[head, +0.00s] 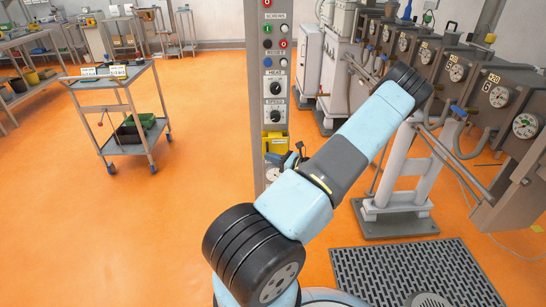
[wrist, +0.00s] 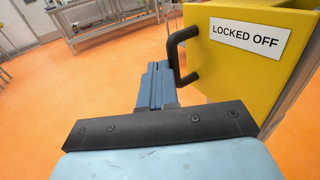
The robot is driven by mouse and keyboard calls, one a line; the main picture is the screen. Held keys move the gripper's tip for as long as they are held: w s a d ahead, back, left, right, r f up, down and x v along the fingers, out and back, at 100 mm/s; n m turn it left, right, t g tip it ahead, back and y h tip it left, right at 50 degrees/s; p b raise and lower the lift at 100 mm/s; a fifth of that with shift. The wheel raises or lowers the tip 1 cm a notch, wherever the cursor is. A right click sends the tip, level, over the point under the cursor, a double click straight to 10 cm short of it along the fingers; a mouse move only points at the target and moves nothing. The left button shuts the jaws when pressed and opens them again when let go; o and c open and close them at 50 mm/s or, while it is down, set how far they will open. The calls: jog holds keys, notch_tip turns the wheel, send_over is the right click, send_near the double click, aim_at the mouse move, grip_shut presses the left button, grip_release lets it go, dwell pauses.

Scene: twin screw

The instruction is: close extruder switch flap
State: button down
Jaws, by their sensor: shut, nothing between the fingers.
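The yellow flap (head: 274,144) is on the front of the grey control column (head: 256,80), below the knobs. In the wrist view the flap (wrist: 240,68) fills the upper right, with a white "LOCKED OFF" label (wrist: 249,35) and a black handle (wrist: 172,52) on its left side. My gripper (head: 297,154) is beside the flap, partly hidden by my arm in the head view. In the wrist view my gripper (wrist: 158,68) has its blue fingers together and empty, just left of the handle. I cannot tell whether they touch it. How far open the flap stands is unclear.
Buttons and two black knobs (head: 275,88) sit above the flap on the column. A grey trolley (head: 112,84) stands at the left with open orange floor around it. Grey machines with dials (head: 497,97) line the right. A dark floor grate (head: 415,275) lies at front right.

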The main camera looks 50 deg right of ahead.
jog(key=s+a, duration=0.3)
jog(key=s, duration=1)
jog(key=shift+s+a, duration=0.2)
jog(key=shift+a, duration=0.2)
jog(key=shift+r, duration=0.1)
jog(key=w+a+r+n+g+y, duration=0.2)
jog(key=w+a+r+n+g, duration=0.5)
jog(key=a+r+n, duration=0.4)
jog(key=w+a+r+n+g+y, duration=0.2)
jog(key=w+a+r+n+g, duration=0.55)
jog(key=a+r, duration=0.45)
jog(key=s+a+r+n+t+h, duration=0.1)
jog(key=s+a+r+n+h, duration=0.2)
jog(key=s+a+r+n, duration=0.3)
jog(key=s+a+r+n+t+h, duration=0.1)
jog(key=s+a+r+n+h, duration=0.3)
jog(key=a+r+n, duration=0.5)
jog(key=s+a+r, duration=0.2)
jog(key=a+r, duration=0.1)
jog(key=a, duration=0.2)
jog(key=shift+a+r+t, duration=0.2)
jog(key=shift+a+t, duration=0.15)
jog(key=shift+a, duration=0.05)
